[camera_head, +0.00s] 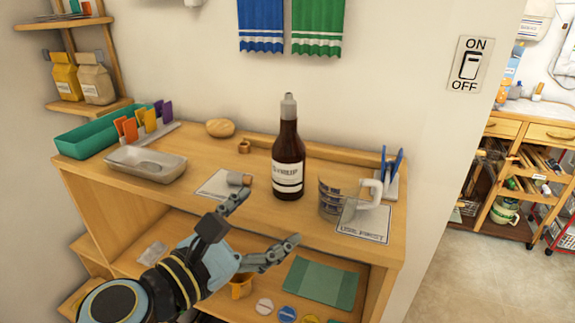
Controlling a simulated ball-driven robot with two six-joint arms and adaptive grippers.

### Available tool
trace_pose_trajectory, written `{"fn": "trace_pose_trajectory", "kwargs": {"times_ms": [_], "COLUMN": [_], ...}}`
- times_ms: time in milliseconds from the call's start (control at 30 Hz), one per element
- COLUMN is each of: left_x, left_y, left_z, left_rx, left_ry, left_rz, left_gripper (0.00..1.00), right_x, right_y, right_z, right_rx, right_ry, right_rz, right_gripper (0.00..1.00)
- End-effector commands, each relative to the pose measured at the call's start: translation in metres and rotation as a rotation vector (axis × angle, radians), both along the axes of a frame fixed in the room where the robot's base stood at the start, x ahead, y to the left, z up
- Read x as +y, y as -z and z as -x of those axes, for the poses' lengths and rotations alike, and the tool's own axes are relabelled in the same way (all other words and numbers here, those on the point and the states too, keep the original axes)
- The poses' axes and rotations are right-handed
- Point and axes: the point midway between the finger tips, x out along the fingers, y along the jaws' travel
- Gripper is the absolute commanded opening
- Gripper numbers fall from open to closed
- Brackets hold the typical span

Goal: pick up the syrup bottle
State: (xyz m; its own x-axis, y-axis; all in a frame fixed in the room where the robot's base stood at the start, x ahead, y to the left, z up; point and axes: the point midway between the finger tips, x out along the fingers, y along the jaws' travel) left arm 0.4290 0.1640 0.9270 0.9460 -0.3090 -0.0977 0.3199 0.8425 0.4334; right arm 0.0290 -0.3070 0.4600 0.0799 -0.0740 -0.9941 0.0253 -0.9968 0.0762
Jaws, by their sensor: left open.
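The syrup bottle (289,158) is dark brown with a white label and a grey cap. It stands upright on the wooden shelf top (240,215), near the middle. My left gripper (268,222) is open and empty, with its two fingers spread. It is in front of the bottle and to its lower left in the picture, apart from it. One finger shows over the shelf top and the other in front of its front edge. My right gripper is not in view.
A metal tray (145,163) and a green box (95,137) stand farther left. Blue-handled tools (391,165) stand at the right.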

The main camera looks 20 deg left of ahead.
Motion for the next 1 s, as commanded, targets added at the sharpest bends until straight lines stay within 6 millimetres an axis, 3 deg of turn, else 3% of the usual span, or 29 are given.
{"fn": "trace_pose_trajectory", "kwargs": {"times_ms": [100, 300, 533, 767, 1000], "left_x": [0.010, 0.022, 0.016, 0.011, -0.001], "left_y": [-0.015, -0.028, -0.031, -0.030, -0.031], "left_z": [-0.008, -0.018, -0.055, -0.075, -0.109], "left_rx": [0.005, 0.014, 0.013, 0.015, 0.013], "left_ry": [-0.081, -0.163, -0.166, -0.166, -0.165], "left_rz": [0.213, 0.451, 0.467, 0.463, 0.462], "left_gripper": [0.83, 0.83, 0.83, 0.83, 0.83], "right_x": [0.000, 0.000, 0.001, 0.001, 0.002], "right_y": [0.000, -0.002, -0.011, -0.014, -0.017], "right_z": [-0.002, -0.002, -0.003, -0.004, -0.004], "right_rx": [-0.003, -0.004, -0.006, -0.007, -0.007], "right_ry": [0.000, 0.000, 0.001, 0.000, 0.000], "right_rz": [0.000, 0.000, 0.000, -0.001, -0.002], "right_gripper": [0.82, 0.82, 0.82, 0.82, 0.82]}}
